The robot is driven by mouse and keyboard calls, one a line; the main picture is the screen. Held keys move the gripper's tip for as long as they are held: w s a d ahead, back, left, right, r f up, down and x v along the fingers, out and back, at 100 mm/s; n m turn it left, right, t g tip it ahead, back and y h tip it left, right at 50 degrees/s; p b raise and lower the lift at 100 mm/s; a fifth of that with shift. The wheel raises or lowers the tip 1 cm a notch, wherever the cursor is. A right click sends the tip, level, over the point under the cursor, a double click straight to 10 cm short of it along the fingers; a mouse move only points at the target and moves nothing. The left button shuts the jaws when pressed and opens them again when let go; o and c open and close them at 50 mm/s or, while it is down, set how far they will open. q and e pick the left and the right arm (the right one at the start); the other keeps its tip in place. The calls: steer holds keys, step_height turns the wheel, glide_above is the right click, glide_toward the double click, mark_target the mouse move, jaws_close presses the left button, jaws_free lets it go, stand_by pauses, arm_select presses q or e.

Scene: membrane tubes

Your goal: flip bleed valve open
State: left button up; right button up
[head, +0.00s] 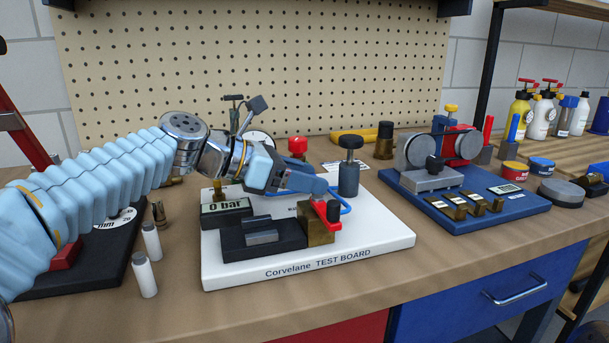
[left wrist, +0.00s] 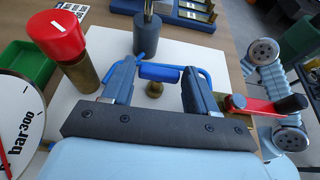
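The white test board (head: 380,247) carries a brass block (head: 318,234) with a red lever (head: 322,208) and dark knob at its front right; the lever also shows in the left wrist view (left wrist: 258,105). I cannot tell which part is the bleed valve. My left gripper (head: 318,188) is over the board, behind and above the red lever. In the left wrist view its fingers (left wrist: 160,68) are spread, with a blue bar (left wrist: 160,73) and small brass fitting (left wrist: 155,90) between them; contact with the bar is unclear. The red lever is outside the right-hand finger. My right gripper does not show.
A red-capped brass post (left wrist: 60,40) and a dial gauge (left wrist: 18,125) stand close to the gripper. A dark-knobbed grey post (head: 349,178) stands behind the blue tube (head: 346,205). A 0 bar display (head: 226,207) and black holder (head: 245,240) occupy the board's left.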

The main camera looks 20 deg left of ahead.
arm_select(q)
steer(key=shift+o, duration=1.4)
steer(key=v, duration=1.3)
steer(key=shift+s+a+r+p, duration=0.2)
steer(key=shift+a+r+p, duration=0.05)
steer(key=shift+p, duration=0.05)
